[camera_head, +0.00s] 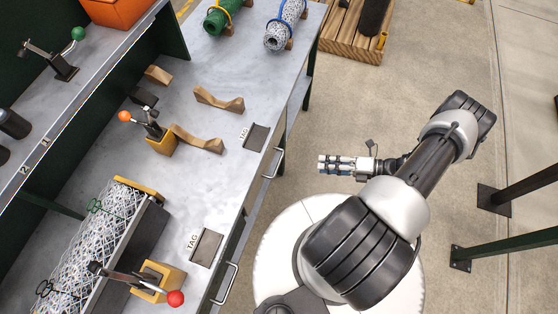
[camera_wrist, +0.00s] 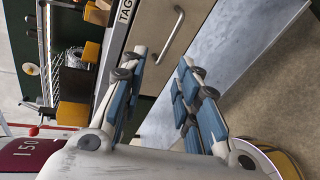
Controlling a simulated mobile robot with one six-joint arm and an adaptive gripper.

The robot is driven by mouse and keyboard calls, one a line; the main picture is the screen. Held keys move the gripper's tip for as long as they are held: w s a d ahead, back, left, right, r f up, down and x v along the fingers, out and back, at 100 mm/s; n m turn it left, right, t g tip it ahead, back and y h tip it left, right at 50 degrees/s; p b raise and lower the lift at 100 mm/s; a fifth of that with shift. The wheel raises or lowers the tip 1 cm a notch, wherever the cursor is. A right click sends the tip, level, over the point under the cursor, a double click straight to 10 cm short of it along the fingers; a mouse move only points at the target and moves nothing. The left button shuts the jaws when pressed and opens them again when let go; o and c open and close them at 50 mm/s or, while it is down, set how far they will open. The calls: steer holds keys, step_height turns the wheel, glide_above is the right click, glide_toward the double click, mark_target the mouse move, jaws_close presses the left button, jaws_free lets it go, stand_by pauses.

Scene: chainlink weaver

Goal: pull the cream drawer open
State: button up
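The cream drawer front (camera_wrist: 150,22) shows at the top of the wrist view, with a silver bar handle (camera_wrist: 171,37) across it. My gripper (camera_wrist: 163,68) is open, its blue-padded fingers apart with nothing between them. The handle lies beyond the fingertips, apart from them. In the head view, two bar handles stick out from the bench's front edge, an upper one (camera_head: 273,162) and a lower one (camera_head: 225,285); the drawer faces are mostly hidden from above. My gripper (camera_head: 321,165) is over the floor, right of the upper handle, pointing toward the bench.
The grey workbench (camera_head: 222,180) carries wooden cradles, lever clamps, tag plates and a wire mesh roll (camera_head: 95,235). A wooden pallet (camera_head: 350,35) lies at the top. Green posts (camera_head: 510,245) stand at right. The floor between my gripper and the bench is clear.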

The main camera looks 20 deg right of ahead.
step_height(320, 180, down, 3)
steer(key=s+a+m+t, duration=0.1)
steer(key=m+t, duration=0.1)
steer(key=m, duration=0.1)
glide_toward(279, 162)
steer(key=shift+h, duration=0.3)
steer(key=x, duration=1)
steer(key=shift+s+a+f, duration=0.1)
steer(key=shift+s+a, duration=0.05)
steer(key=shift+c, duration=0.3)
jaws_close()
